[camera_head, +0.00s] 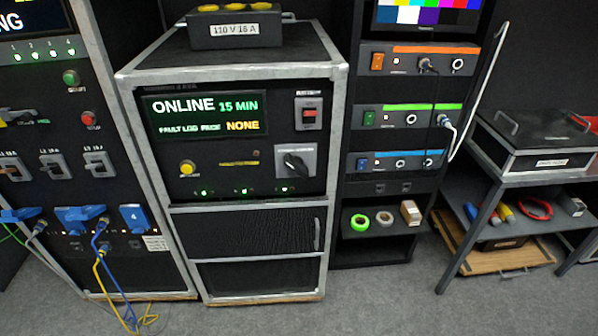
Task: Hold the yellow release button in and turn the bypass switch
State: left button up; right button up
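The yellow release button (187,168) sits at the lower left of the front panel on the middle cabinet. The bypass switch, a black rotary knob on a grey plate (295,162), is at the lower right of the same panel. Its knob appears tilted, with its lower end toward the right. Between and above them a display (204,116) reads ONLINE 15 MIN and FAULT LOG PAGE NONE. A red rocker switch (309,113) is above the bypass switch. Several green lamps glow along the panel's lower edge. Neither of my grippers shows in this view.
A black 110 V 16 A box (233,28) stands on the cabinet top. A left rack (92,120) has blue plugs and hanging cables near the floor. A right rack (412,90) and a side table (470,215) flank it.

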aim_at(186, 168)
jog(key=k+j, duration=0.5)
jog(key=i, duration=1.35)
